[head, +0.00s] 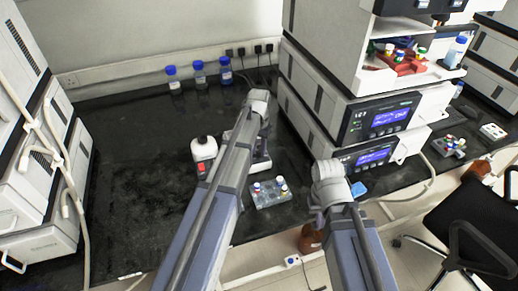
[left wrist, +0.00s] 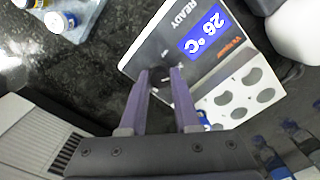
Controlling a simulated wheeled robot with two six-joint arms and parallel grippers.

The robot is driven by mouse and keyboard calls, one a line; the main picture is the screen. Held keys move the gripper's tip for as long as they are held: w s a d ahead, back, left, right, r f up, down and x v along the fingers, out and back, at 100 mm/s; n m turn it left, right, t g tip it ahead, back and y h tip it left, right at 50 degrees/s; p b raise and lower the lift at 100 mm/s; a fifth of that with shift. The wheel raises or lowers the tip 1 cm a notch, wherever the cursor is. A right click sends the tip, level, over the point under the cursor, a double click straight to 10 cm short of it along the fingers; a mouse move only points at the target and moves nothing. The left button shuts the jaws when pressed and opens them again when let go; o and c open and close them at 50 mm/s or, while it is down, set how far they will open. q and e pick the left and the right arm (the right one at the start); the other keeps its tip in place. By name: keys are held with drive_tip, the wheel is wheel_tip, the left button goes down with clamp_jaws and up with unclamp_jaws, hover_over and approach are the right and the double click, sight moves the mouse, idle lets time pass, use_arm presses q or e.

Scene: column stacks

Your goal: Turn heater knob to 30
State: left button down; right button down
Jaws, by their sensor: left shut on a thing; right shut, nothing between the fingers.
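The heater (left wrist: 237,70) shows in the left wrist view as a white block with a dark front panel. Its blue display (left wrist: 203,35) appears upside down, reading 26 °C beside the word READY. The dark knob (left wrist: 160,80) sits on that panel between the fingertips of my left gripper (left wrist: 161,76), which is shut on it. In the head view my left arm hides most of the heater (head: 262,163) and my left gripper's fingers. My right arm shows at the right of the head view, but its gripper fingers do not show.
A clear rack (head: 268,194) with several vials stands right of the heater. A white bottle (head: 204,152) stands to its left. Several blue-capped bottles (head: 198,75) line the wall. Stacked instruments (head: 385,120) stand at the right. The black bench (head: 130,150) is clear at left.

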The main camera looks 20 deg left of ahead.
sight(259, 150)
idle(0.3)
use_arm(q)
drive_tip(key=c, duration=0.6)
unclamp_jaws()
wheel_tip(259, 150, up, 8)
drive_tip(key=p, duration=0.8)
drive_tip(key=shift+f, duration=0.1)
